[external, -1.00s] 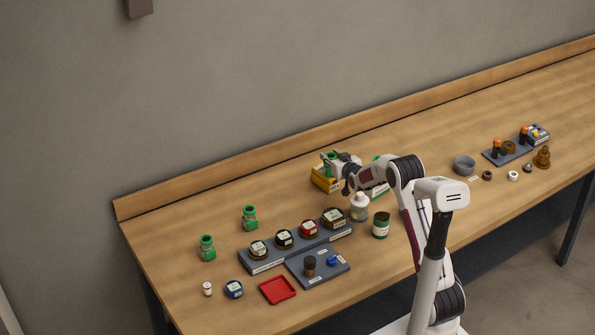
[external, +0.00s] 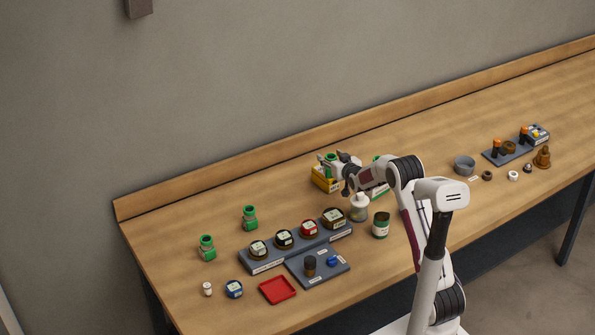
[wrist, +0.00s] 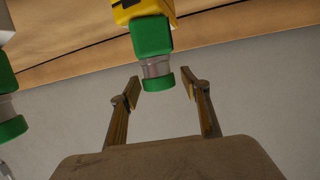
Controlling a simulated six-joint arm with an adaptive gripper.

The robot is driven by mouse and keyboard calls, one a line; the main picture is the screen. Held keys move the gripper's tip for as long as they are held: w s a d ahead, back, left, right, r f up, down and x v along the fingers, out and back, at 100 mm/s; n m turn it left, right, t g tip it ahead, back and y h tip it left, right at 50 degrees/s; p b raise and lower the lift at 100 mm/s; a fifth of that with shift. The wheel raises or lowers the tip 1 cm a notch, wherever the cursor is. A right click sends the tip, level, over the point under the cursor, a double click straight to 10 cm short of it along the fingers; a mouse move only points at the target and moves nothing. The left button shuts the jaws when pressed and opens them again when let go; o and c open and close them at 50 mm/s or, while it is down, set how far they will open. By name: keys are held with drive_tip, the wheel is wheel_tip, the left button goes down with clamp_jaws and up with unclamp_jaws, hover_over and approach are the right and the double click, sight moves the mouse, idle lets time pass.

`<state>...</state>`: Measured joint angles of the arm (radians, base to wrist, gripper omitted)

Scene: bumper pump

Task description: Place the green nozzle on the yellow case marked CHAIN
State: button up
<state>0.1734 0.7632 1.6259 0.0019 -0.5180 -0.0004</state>
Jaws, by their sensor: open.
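A green nozzle (wrist: 154,48) with a silver middle band stands on a yellow case (wrist: 135,9) in the wrist view, which looks upside down. My gripper (wrist: 163,88) is open, its fingers apart on either side of the nozzle's free end, with a gap visible on both sides. In the external view the yellow case (external: 321,181) is partly hidden by my gripper (external: 329,160), and the nozzle shows as a bit of green between the fingers. I cannot read the case's marking.
Another green and silver piece (wrist: 8,128) is at the left edge of the wrist view. Two green nozzles (external: 250,217) (external: 207,248) stand at the table's left. A white bottle (external: 359,208) and a green jar (external: 381,225) stand near my arm. A grey rack (external: 268,265) holds several jars.

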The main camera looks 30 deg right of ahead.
drive_tip(key=shift+r, duration=0.15)
drive_tip(key=v, duration=1.2)
idle(0.3)
idle(0.5)
drive_tip(key=s+a+r+n+g+y, duration=0.15)
drive_tip(key=s+a+r, duration=0.25)
drive_tip(key=s, duration=0.5)
drive_tip(key=s+a+r+m+g, duration=0.1)
drive_tip(key=s+a+r+g, duration=0.25)
drive_tip(key=s, duration=0.65)
drive_tip(key=s+a+g, duration=0.2)
drive_tip(key=s, duration=1.1)
drive_tip(key=s+a+f+n+g+y, duration=0.1)
drive_tip(key=s+a, duration=0.1)
drive_tip(key=s, duration=1.2)
drive_tip(key=shift+a+f+g, duration=0.25)
drive_tip(key=shift+f+g, duration=0.05)
drive_tip(key=shift+g, duration=0.1)
